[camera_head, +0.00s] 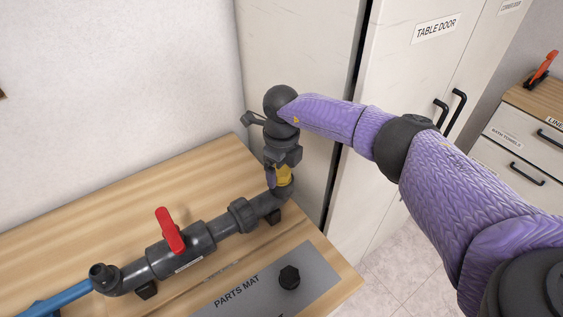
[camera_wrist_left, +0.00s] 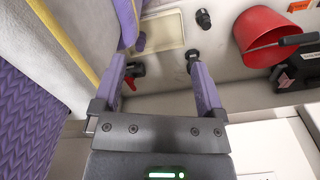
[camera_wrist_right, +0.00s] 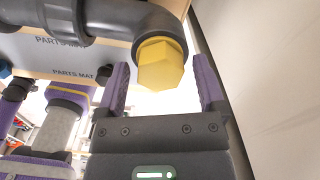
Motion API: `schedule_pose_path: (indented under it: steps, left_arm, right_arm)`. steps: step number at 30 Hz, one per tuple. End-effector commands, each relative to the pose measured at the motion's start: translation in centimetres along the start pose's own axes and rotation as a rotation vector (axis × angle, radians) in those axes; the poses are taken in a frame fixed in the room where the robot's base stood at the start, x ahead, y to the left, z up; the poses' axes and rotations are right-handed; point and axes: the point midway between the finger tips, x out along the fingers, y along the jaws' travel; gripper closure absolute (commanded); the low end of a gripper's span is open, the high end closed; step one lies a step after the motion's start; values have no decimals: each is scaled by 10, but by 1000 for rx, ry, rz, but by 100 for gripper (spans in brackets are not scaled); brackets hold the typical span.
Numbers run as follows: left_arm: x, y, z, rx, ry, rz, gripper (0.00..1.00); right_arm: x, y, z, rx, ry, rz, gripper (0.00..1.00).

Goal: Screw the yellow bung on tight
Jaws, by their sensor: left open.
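The yellow bung (camera_head: 285,174) sits at the upturned end of the dark grey pipe elbow (camera_head: 280,193) at the far right end of the pipe run. In the right wrist view the hexagonal yellow bung (camera_wrist_right: 160,68) sits in the elbow's mouth (camera_wrist_right: 165,22). My right gripper (camera_head: 279,172) is over it, pointing down. Its two fingers stand on either side of the bung with a gap to each side, so it is open and not gripping. My left gripper (camera_wrist_left: 156,64) shows only in its own wrist view, open with nothing between its fingers.
The pipe with a red valve handle (camera_head: 169,231) and a blue hose (camera_head: 60,303) runs along the wooden bench. A grey parts mat (camera_head: 240,290) holds a black fitting (camera_head: 289,277). Tall cabinet doors (camera_head: 408,80) stand close right of the right gripper. The left wrist view shows a red bucket (camera_wrist_left: 265,40).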

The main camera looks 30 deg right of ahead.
Motion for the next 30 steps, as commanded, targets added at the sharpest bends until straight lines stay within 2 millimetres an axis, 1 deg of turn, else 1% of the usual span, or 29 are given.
schedule_pose_path:
  steps: [7, 10, 14, 18, 21, 30]
  left_arm:
    - [1, -3, 1, 2, -1, -5, 9]
    - [-3, -3, 0, 2, 0, -5, 9]
    - [-20, -3, -3, 1, 4, -4, 9]
    - [-41, -2, -6, 0, 9, -2, 9]
    - [-51, 0, -7, -1, 11, 1, 9]
    - [-47, 2, -8, -5, 12, 6, 9]
  right_arm:
    - [1, 0, 0, -3, 0, 0, 9]
    - [-5, 0, 0, -3, -1, 0, 9]
    - [-25, 0, 0, -4, -2, -1, 9]
    - [-50, 0, 0, -4, -2, -1, 9]
    - [-63, 0, 0, -4, -2, -1, 9]
    - [-60, 0, 0, -4, 0, 0, 9]
